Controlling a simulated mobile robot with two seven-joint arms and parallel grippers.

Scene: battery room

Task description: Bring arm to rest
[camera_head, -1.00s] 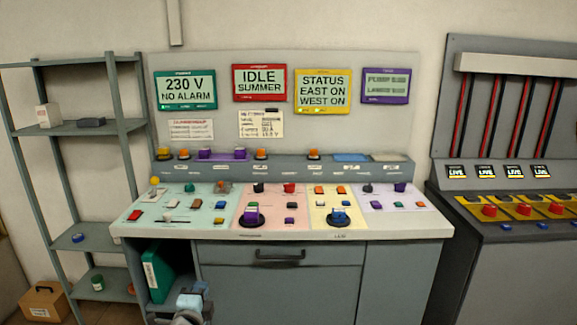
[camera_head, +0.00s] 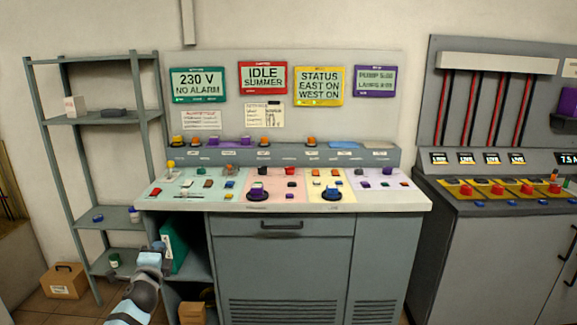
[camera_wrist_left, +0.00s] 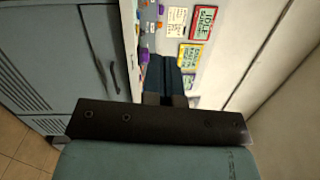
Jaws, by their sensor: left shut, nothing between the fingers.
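My left arm comes up from the bottom of the head view, in front of the open shelf bay at the left of the control desk (camera_head: 400,199). My left gripper (camera_head: 158,246) is at its upper end, small and partly unclear there. In the left wrist view the dark fingers of the gripper (camera_wrist_left: 165,76) are together with nothing between them. They point toward the desk's panel and signs, which look turned sideways there. My right gripper is in neither view.
A grey shelf rack (camera_head: 105,119) stands left of the desk, with a cardboard box (camera_head: 64,281) on the floor. A green binder (camera_head: 173,247) is in the desk's open bay, close to my arm. A switch cabinet (camera_head: 470,240) stands at the right.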

